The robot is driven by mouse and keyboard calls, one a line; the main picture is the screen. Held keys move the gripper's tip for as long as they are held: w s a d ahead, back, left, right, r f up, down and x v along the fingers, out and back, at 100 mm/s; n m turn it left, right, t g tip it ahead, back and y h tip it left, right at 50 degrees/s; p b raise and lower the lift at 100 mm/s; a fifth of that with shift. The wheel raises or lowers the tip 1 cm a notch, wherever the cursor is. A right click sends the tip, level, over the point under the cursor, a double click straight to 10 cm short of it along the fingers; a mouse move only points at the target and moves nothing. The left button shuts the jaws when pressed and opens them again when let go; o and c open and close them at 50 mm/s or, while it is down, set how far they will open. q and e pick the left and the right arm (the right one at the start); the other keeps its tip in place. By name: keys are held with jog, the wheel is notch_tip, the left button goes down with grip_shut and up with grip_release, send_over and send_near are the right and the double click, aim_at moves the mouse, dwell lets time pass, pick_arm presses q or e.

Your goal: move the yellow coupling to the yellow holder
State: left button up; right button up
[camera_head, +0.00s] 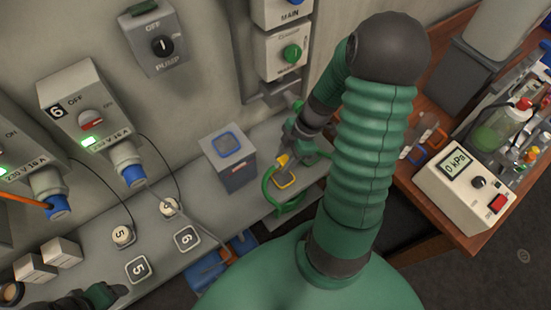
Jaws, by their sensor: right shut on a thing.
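The yellow coupling (282,160) is small and sits at the end of a green hose (269,193), which curves in a loop around its left and lower side. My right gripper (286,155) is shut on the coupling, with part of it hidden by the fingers. A yellow square outline (286,181), which looks like the yellow holder, lies on the grey ledge just below the coupling. I cannot tell whether the coupling touches it. My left gripper (96,296) shows only partly at the bottom left edge, and its fingers are unclear.
A grey box with a blue square (228,143) stands left of the coupling. Wall switch boxes with blue plugs (130,174) and cables are at left. Pads marked 5 (137,270) and 6 (186,238) lie on the ledge. A wooden table (440,205) with a gauge is right.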

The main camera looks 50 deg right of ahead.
pick_arm(q)
jog(key=shift+s, duration=0.1)
pick_arm(e)
jog(key=shift+f, duration=0.1)
jog(key=shift+a, duration=0.3)
jog(key=f+b, duration=0.2)
jog(key=f, duration=0.1)
jog(key=f+b, duration=0.1)
jog(key=shift+d+f, duration=0.15)
jog(key=shift+d, duration=0.1)
pick_arm(q)
jog(key=shift+a+f+b, duration=0.15)
jog(key=shift+f+b, duration=0.2)
jog(key=shift+f, duration=0.75)
jog(key=shift+a+f+b, duration=0.15)
jog(key=shift+f+b, duration=0.15)
jog(key=shift+f, duration=0.8)
pick_arm(e)
jog(key=shift+a+f, duration=0.15)
jog(key=shift+f, duration=0.6)
pick_arm(q)
jog(key=shift+d, duration=0.1)
jog(key=shift+f+b, duration=0.4)
jog(key=shift+f+b, duration=0.5)
pick_arm(e)
jog(key=shift+f, duration=0.5)
jog(key=o, duration=1.3)
jog(key=shift+r, duration=0.1)
jog(key=shift+o, duration=0.2)
